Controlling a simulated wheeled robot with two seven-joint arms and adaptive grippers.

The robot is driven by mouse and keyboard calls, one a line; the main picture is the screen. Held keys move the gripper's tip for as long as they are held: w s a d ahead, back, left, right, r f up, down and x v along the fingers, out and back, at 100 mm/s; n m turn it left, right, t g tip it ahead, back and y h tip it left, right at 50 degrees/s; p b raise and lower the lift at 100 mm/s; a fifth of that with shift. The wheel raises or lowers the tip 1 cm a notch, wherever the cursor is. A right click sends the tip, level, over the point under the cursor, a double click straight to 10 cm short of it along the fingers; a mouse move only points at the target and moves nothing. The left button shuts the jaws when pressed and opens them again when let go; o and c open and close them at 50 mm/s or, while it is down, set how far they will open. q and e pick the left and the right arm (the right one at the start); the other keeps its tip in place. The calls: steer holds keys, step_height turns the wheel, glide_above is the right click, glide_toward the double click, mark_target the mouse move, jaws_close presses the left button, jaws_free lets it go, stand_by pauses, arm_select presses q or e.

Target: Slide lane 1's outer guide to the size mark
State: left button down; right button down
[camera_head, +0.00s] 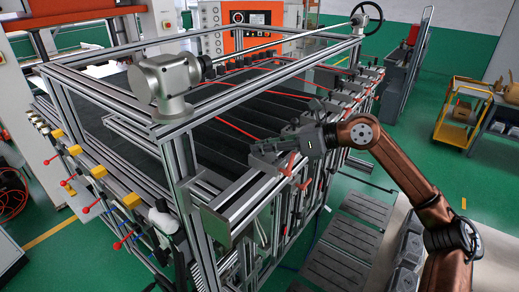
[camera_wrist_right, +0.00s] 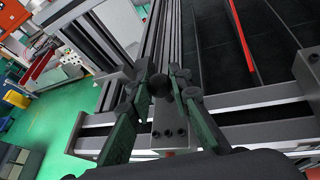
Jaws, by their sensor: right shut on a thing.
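My right gripper (camera_head: 267,147) reaches in from the right to the near right side of the machine frame. In the right wrist view its two fingers (camera_wrist_right: 160,88) are closed around a small dark round knob (camera_wrist_right: 159,84). The knob stands at the near end of a long grey guide rail (camera_wrist_right: 171,40), above a grey block (camera_wrist_right: 170,122) on the cross rails. The fingers hide part of the knob and block. I cannot make out a size mark in either view. My left gripper is not in view.
An aluminium frame (camera_head: 182,165) with a grey gearbox (camera_head: 163,82) stands left of my gripper. Dark lanes with red strips (camera_head: 237,130) lie behind it. Red levers (camera_head: 289,167) hang just below. Grey floor plates (camera_head: 340,268) and green floor lie to the right.

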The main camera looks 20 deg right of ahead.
steer(key=shift+w+d, duration=0.2)
steer(key=shift+d, duration=0.05)
steer(key=c, duration=1.9)
jaws_free()
steer(key=shift+s+a, duration=0.1)
steer(key=shift+c, duration=0.2)
steer(key=shift+o, duration=1)
steer(key=v, duration=1.2)
